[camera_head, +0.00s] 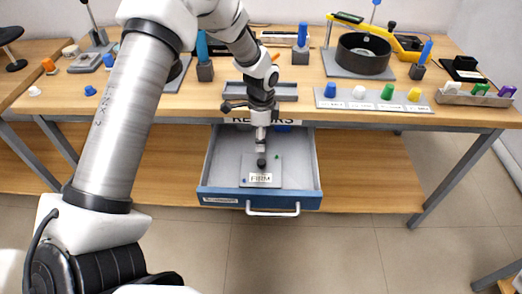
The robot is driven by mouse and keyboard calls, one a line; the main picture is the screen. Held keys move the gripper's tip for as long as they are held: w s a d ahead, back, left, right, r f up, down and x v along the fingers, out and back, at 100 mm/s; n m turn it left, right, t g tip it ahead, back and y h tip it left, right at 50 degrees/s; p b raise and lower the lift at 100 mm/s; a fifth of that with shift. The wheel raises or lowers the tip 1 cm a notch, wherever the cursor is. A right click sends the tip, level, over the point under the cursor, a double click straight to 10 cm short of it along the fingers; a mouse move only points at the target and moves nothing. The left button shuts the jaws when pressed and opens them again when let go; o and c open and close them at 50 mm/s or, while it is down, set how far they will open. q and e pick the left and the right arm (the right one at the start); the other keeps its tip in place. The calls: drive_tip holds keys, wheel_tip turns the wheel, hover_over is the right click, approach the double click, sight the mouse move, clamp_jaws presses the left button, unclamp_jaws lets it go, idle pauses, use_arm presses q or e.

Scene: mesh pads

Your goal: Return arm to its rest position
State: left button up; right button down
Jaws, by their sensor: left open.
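My left arm comes in from the left and reaches over the table. Its left gripper (261,146) points down over the open drawer and is open, with no object seen between its fingers. The drawer (306,185) is pulled out below the table top; it has a blue front and a bar handle (272,211). Inside lies a grey plate (273,170) with a white label and a small dark knob (261,163) just below the gripper. The arm hides part of the table behind it. My right gripper is not in view.
The wooden table (330,117) carries a strip of coloured knobs (372,105), a dark round pan (362,58), a grey tray (287,91) and blue-handled tools in blocks. A rack (474,97) stands at the right. Tiled floor in front is clear.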

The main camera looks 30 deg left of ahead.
use_arm(q)
drive_tip(key=shift+r, duration=0.55)
